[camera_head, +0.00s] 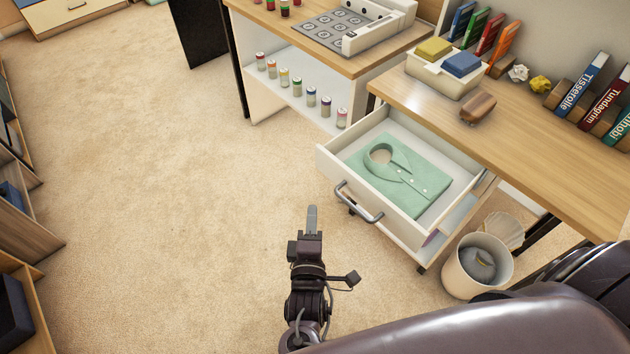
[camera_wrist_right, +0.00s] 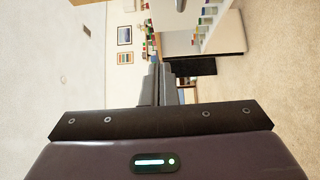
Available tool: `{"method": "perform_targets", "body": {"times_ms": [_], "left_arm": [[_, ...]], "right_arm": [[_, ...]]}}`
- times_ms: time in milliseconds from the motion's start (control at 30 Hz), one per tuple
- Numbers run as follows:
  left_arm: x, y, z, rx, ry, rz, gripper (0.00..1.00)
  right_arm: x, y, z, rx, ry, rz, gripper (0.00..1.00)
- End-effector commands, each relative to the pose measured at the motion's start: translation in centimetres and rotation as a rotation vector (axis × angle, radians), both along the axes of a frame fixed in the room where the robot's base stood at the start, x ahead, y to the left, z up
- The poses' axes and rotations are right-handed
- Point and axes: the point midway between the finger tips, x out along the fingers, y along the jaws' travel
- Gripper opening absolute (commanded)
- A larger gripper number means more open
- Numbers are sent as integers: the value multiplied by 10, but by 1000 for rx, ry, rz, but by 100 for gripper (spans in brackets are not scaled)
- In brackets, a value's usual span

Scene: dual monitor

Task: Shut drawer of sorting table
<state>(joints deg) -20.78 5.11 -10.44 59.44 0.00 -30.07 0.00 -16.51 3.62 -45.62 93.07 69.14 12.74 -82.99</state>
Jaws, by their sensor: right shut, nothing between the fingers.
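The sorting table (camera_head: 560,165) has a wooden top and stands at the right in the head view. Its white drawer (camera_head: 352,192) is pulled out, with a folded green shirt (camera_head: 400,175) lying inside. A grey bar handle (camera_head: 360,203) is on the drawer front. My right gripper (camera_head: 312,218) is shut and empty, in front of the drawer and to the left of the handle, apart from it. Its shut fingers also show in the right wrist view (camera_wrist_right: 158,85). My left gripper is not in view.
A white bin (camera_head: 477,265) stands beside the drawer unit at the right. On the table are a tray with yellow and blue blocks (camera_head: 440,75), a brown object (camera_head: 478,107) and books (camera_head: 582,82). A second table (camera_head: 340,60) stands behind. Carpet (camera_head: 180,200) at the left is clear.

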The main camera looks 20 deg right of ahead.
Motion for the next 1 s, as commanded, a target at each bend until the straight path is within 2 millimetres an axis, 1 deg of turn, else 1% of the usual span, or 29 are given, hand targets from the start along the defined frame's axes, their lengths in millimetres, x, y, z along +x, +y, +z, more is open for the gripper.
{"method": "perform_targets", "body": {"times_ms": [167, 400, 533, 600, 733, 833, 1000], "left_arm": [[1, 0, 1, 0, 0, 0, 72], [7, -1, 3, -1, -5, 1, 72], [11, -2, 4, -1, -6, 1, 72], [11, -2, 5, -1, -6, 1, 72], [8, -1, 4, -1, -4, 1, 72], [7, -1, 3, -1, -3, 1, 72], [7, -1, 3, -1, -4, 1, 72]], "right_arm": [[21, -9, 2, -5, -3, -2, 0], [69, -29, 2, -5, -3, -2, 0], [93, -39, 1, -4, -3, -2, 0], [96, -51, 1, -6, 1, -2, 0], [102, -66, 1, -4, 2, 0, 0], [104, -72, 1, -1, 2, 0, 0], [106, -75, 1, -1, 1, 0, 0]]}}
